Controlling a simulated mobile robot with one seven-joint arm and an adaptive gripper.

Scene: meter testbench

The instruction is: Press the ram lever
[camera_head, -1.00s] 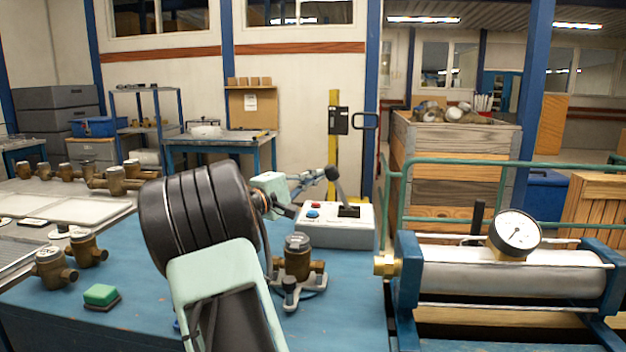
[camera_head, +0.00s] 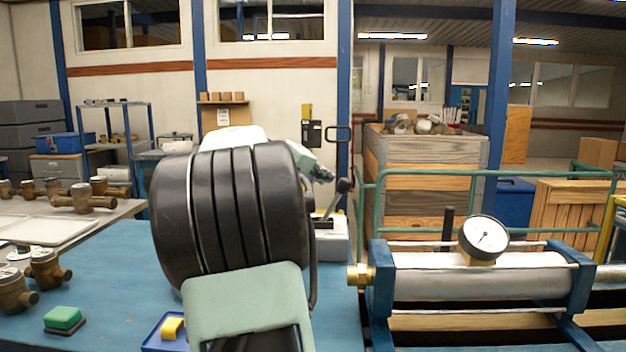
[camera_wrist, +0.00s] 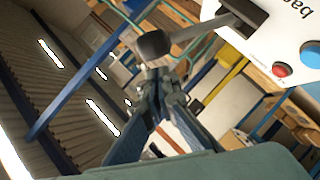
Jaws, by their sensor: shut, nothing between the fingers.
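The ram lever (camera_head: 343,187) is a grey rod with a black knob on a white control box (camera_head: 334,242). My arm hides most of the box in the head view. In the wrist view the black knob (camera_wrist: 153,45) and its rod stand out from the box (camera_wrist: 285,35), which has a dark slot and a red button (camera_wrist: 282,70). My gripper (camera_wrist: 158,85) is shut and empty, with its tips close to the knob. I cannot tell whether they touch. In the head view my gripper (camera_head: 323,175) is just left of the knob, partly hidden by my arm.
A steel cylinder (camera_head: 480,284) with a round gauge (camera_head: 484,238) lies in a blue frame on the right. Brass meters (camera_head: 46,269), a green block (camera_head: 63,317) and a blue tray (camera_head: 160,342) with a yellow piece are on the left of the blue bench (camera_head: 115,265).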

